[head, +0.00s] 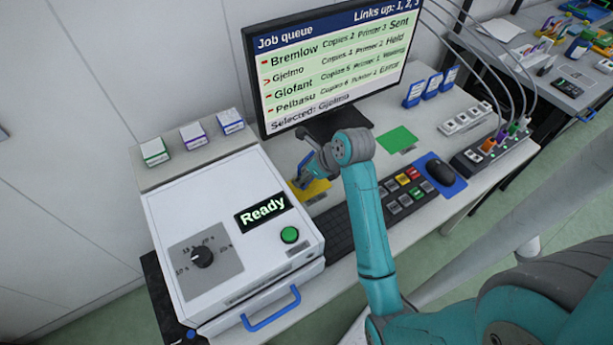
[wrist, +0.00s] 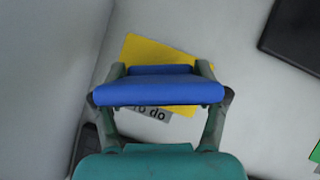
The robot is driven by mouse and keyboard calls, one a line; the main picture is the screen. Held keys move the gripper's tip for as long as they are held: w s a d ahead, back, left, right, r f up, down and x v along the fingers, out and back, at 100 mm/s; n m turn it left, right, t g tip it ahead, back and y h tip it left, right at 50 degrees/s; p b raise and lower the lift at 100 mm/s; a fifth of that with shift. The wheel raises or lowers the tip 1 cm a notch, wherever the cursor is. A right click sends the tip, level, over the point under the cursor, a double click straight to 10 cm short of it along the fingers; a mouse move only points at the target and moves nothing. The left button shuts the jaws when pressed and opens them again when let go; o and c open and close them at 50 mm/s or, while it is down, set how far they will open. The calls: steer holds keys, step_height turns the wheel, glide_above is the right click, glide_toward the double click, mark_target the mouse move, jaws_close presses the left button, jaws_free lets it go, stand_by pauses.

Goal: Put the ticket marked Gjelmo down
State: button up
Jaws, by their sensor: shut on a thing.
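My gripper (head: 309,172) is shut on a blue ticket holder (wrist: 158,93), which lies across between both fingers in the wrist view. No name shows on its visible side, so I cannot read whether it is marked Gjelmo. A yellow mat (wrist: 188,50) labelled "To do" lies beneath it on the desk, partly hidden by the ticket. The yellow mat also shows in the head view (head: 318,190), just below my gripper. I cannot tell whether the ticket touches the mat. The monitor (head: 335,60) reads "Selected: Gjelmo", with Gjelmo shown as Held.
A white printer (head: 215,195) reading "Ready" stands left of the mat. A green mat (head: 397,139) lies bare to the right. Several blue-framed tickets (head: 432,86) stand behind it. A keyboard (head: 350,225) and a mouse (head: 440,170) are in front.

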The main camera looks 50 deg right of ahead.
steer(key=shift+f, duration=1.05)
steer(key=shift+f, duration=0.25)
steer(key=o, duration=1.2)
steer(key=shift+r, duration=0.1)
steer(key=shift+r, duration=0.25)
steer(key=v, duration=1.1)
steer(key=shift+s+r, duration=0.25)
steer(key=shift+r, duration=0.1)
steer(key=shift+d, duration=0.15)
